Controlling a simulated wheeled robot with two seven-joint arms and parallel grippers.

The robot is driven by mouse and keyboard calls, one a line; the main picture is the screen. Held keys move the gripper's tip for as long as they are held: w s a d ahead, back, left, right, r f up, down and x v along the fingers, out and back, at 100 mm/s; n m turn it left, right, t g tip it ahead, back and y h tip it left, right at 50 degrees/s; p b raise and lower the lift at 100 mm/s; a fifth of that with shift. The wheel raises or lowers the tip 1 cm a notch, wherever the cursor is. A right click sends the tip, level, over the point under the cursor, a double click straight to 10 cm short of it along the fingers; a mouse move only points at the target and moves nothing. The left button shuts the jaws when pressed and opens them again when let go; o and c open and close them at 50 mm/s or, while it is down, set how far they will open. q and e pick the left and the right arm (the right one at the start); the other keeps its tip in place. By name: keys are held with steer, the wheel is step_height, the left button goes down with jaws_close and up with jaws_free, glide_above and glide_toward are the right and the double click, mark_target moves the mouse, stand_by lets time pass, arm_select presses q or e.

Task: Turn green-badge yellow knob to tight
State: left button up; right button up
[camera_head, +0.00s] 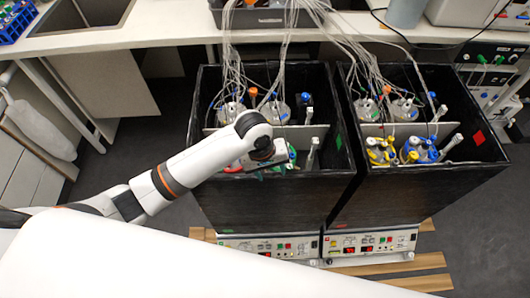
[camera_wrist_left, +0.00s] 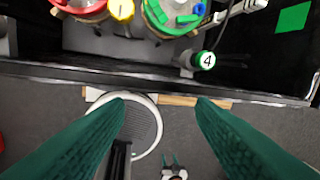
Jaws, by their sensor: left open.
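The green badge (camera_wrist_left: 291,18) is a square on the inner wall of the left black box. It also shows in the head view (camera_head: 339,141). A yellow knob (camera_wrist_left: 122,10) shows at the top edge of the left wrist view, between a red lid (camera_wrist_left: 82,8) and a green lid (camera_wrist_left: 168,18). In the head view my arm hides this knob. My left gripper (camera_head: 266,163) is over the front of the left box. In the left wrist view its teal fingers (camera_wrist_left: 160,103) are spread with nothing between them, below the knob in the picture and apart from it.
The left box (camera_head: 270,205) and right box (camera_head: 420,195) stand side by side on control units. The right box bears a red badge (camera_head: 478,138) and holds yellow and blue lids. Tubes run up to the bench.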

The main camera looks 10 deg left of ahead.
arm_select(q)
steer(key=w+a+r+n+y, duration=0.2)
steer(key=w+a+n, duration=0.4)
steer(key=w+a, duration=0.15)
steer(key=shift+g, duration=0.4)
steer(key=f, duration=0.7)
steer(key=d+f+p, duration=0.1)
steer(key=f, duration=0.3)
steer(key=shift+w+f, duration=0.2)
steer(key=shift+f, duration=0.15)
steer(key=shift+c, duration=0.3)
steer(key=c, duration=0.9)
